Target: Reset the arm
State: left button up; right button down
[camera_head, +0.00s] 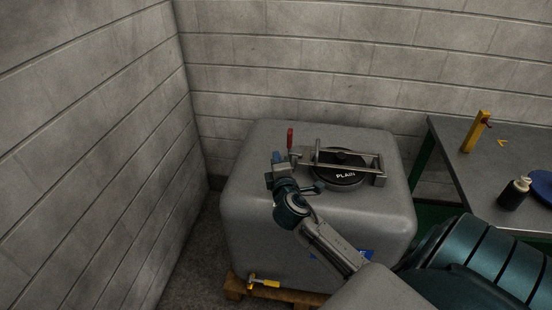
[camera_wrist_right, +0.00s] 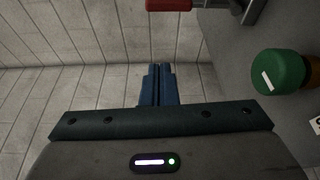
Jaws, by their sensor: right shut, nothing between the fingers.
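My right arm (camera_head: 330,245) reaches in from the lower right over the grey tank. My right gripper (camera_head: 277,158) is above the left part of the tank top, just left of the red-tipped lever. In the right wrist view its blue fingers (camera_wrist_right: 157,72) are together with nothing between them. My left gripper is not in view.
The grey tank (camera_head: 250,215) carries a black lid marked PLAIN (camera_head: 345,176), a metal clamp frame and a red lever tip (camera_head: 290,138). A green cap (camera_wrist_right: 280,72) shows in the wrist view. A grey table (camera_head: 465,185) with a bottle (camera_head: 514,193) stands right. Block walls enclose the corner.

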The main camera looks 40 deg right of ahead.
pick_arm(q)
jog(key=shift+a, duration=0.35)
